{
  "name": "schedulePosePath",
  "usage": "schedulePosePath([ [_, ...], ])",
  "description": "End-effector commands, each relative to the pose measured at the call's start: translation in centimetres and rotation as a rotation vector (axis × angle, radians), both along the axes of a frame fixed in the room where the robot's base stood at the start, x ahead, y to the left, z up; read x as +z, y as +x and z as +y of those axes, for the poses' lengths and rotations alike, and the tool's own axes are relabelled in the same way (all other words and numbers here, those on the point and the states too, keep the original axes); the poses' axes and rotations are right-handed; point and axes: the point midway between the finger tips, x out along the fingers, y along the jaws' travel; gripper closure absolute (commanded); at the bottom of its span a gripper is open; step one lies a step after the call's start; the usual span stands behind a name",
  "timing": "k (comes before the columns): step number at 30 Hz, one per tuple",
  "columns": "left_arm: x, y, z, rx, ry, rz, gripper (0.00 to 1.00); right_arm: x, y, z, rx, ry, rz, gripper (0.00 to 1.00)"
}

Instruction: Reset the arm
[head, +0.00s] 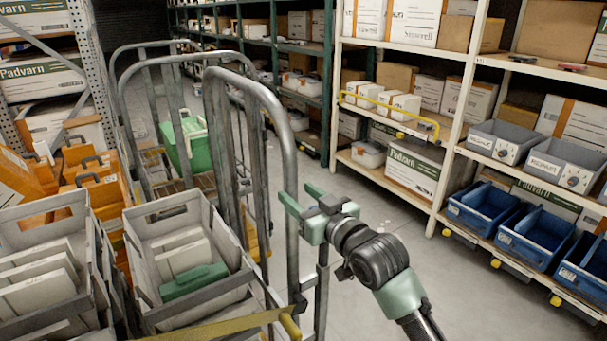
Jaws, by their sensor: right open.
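My right gripper (298,203) is in the middle of the head view, at the end of my right arm, which comes in from the lower right. My left gripper is out of view.
A grey crate (136,262) on the cart holds white boxes and a green item (193,281). Another grey crate (20,212) stands left. Shelving with blue bins (535,236) and grey bins (502,141) lines the right. The floor (385,215) between is clear.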

Motion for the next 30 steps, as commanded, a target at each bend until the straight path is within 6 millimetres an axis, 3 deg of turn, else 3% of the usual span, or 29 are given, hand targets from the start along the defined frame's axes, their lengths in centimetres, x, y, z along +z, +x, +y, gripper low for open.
schedulePosePath([
  [5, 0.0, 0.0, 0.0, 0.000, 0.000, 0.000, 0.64, -7.2, -3.2, -2.5, -0.050, -0.053, 0.156, 0.51],
  [9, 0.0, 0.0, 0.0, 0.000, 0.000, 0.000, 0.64, -15.4, -8.8, -6.6, -0.123, -0.135, 0.359, 0.51],
  [15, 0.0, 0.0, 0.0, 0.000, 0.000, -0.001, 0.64, -24.4, -18.9, -13.2, -0.237, -0.267, 0.654, 0.51],
  [21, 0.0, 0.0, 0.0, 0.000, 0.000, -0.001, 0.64, -28.6, -27.3, -17.9, -0.315, -0.369, 0.863, 0.51],
  [30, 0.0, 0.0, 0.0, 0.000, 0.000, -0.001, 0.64, -30.8, -36.0, -22.4, -0.389, -0.472, 1.066, 0.51],
])
